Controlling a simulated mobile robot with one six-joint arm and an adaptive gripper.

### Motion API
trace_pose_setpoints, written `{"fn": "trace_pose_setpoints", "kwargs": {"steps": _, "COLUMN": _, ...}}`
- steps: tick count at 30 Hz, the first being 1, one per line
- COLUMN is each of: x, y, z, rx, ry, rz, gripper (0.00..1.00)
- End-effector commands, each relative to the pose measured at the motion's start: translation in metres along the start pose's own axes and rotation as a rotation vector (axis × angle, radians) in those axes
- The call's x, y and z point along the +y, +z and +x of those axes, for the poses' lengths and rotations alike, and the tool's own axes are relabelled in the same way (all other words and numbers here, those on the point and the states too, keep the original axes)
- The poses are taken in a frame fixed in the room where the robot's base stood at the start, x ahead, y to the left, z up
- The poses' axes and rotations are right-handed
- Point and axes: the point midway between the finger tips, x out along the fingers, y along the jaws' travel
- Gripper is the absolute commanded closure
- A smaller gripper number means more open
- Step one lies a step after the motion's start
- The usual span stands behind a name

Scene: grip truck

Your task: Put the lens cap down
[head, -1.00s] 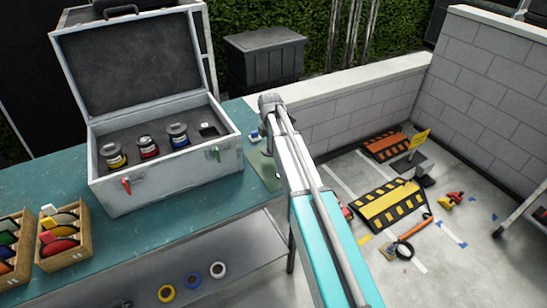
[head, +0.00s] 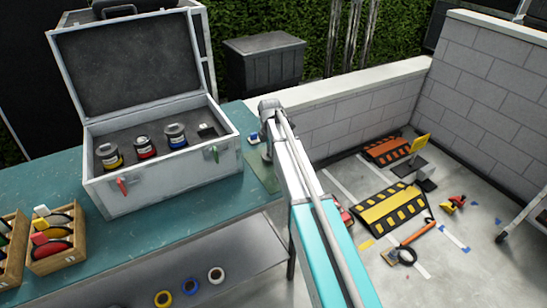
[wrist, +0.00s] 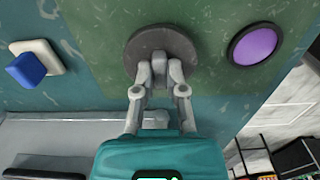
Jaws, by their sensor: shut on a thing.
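The lens cap (wrist: 143,45), a dark grey round disc, is at the top middle of the wrist view. In the head view the green mat (head: 262,172) shows beside my arm, and my gripper and the cap are hidden.
A blue and white block (wrist: 27,68) lies left of the mat. An open grey case (head: 150,185) with several jars stands on the teal table (head: 130,235). Wooden boxes (head: 58,262) are at the left. Rolls of tape (head: 190,286) lie on the lower shelf.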

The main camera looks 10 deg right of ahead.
Motion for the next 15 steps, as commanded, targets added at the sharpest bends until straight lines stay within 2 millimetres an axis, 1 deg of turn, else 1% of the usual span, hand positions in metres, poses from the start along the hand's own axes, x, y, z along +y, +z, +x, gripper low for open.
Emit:
{"fn": "trace_pose_setpoints", "kwargs": {"steps": 1, "x": -0.0001, "y": -0.0002, "z": 0.0088, "rx": 0.000, "ry": 0.000, "rz": 0.000, "gripper": 1.00}}
{"fn": "trace_pose_setpoints", "kwargs": {"steps": 5, "x": 0.0000, "y": -0.0003, "z": 0.0159, "rx": 0.000, "ry": 0.000, "rz": 0.000, "gripper": 1.00}}
{"fn": "trace_pose_setpoints", "kwargs": {"steps": 15, "x": 0.0001, "y": -0.0006, "z": 0.0170, "rx": 0.000, "ry": 0.000, "rz": -0.001, "gripper": 1.00}}
